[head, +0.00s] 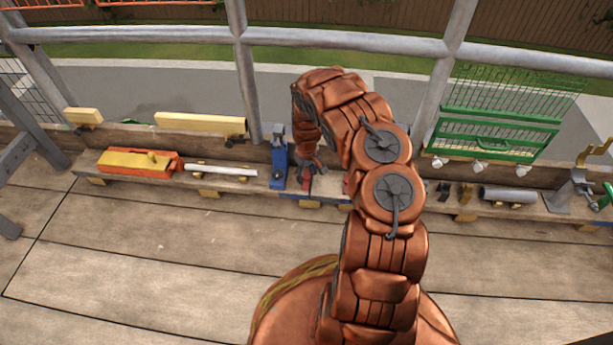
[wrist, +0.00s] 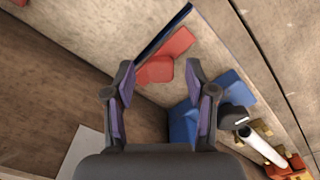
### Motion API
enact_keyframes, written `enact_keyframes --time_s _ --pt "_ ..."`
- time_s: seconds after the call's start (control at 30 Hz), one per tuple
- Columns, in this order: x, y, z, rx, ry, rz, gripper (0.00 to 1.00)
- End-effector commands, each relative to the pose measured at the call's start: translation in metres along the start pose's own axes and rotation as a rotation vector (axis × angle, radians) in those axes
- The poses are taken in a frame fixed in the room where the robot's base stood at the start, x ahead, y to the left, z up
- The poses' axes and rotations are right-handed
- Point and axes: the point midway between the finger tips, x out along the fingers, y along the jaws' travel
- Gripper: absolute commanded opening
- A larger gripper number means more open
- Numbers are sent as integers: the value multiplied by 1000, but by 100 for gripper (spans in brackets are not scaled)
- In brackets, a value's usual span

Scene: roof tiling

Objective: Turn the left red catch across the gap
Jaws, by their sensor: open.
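A red catch (wrist: 157,69) shows in the wrist view, just beyond and between my fingertips, with a flat red part behind it. A dark blue strip (wrist: 163,33) runs beside it. My gripper (wrist: 161,84) is open and points at the catch; I cannot tell whether a finger touches it. In the head view my gripper (head: 310,164) hangs over the ledge above a red piece (head: 306,182), seemingly the same catch. Another bit of red shows right of it, mostly behind my arm. The gap itself is not clear in either view.
A blue block-like fixture (head: 278,168) stands close left of my gripper. Further left on the ledge are a white tube (head: 221,170) and an orange-yellow tool (head: 138,162). A grey cylinder (head: 508,195) and a green rack (head: 495,133) are at right. The floor in front is clear.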

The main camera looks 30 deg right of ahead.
Motion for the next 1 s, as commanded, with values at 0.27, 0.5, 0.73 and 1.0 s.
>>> enact_keyframes --time_s 0.27,0.5,0.73,1.0 --pt "1 0 0 0 1 0 54" --pt "1 0 0 0 0 0 29" --pt "1 0 -1 0 1 0 5" --pt "0 0 -1 -8 1 0 0"
